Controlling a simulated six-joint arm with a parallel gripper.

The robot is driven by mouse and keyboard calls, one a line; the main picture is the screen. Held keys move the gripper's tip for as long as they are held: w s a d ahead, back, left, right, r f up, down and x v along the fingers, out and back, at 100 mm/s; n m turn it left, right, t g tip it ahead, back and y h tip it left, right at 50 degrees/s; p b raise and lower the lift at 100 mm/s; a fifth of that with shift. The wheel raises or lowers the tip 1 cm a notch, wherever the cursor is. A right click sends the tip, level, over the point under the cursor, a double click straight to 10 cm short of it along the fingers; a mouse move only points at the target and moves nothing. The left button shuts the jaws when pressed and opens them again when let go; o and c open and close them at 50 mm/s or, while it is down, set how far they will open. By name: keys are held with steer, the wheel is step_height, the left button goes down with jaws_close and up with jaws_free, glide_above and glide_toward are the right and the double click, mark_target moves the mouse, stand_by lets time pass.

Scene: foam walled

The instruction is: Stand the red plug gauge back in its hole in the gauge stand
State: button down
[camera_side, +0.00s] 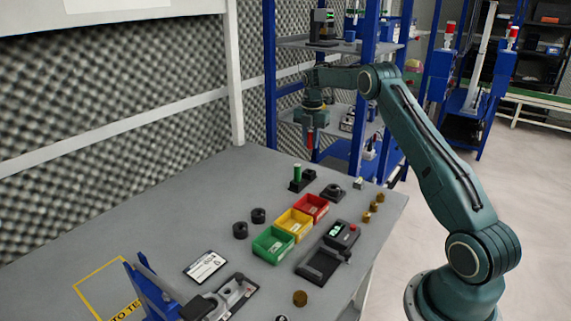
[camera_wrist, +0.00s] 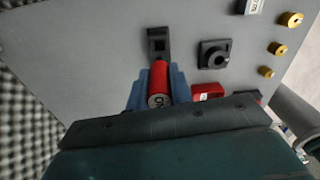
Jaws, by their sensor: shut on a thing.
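The red plug gauge (camera_side: 310,141) hangs upright below my gripper (camera_side: 312,128), which is shut on it above the far part of the table. In the wrist view the red gauge (camera_wrist: 160,82) sits between the blue fingers of my gripper (camera_wrist: 158,90), its marked end facing the camera. The black gauge stand (camera_side: 308,174) is on the table below, apart from the gauge.
A black holder (camera_side: 333,191) stands right of the stand. Red (camera_side: 311,207), yellow (camera_side: 293,223) and green (camera_side: 272,245) bins are nearer the camera. Several brass pieces (camera_side: 373,207) line the right edge.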

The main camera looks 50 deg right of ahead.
mark_target(311, 131)
steer(key=shift+f, duration=0.25)
stand_by(0.4)
steer(key=shift+f, duration=2.65)
steer(key=shift+f, duration=1.9)
stand_by(0.3)
steer(key=c, duration=1.2)
jaws_free()
steer(key=shift+o, duration=0.2)
steer(key=shift+r, duration=0.15)
step_height(311, 131, up, 14)
steer(key=shift+f, duration=0.25)
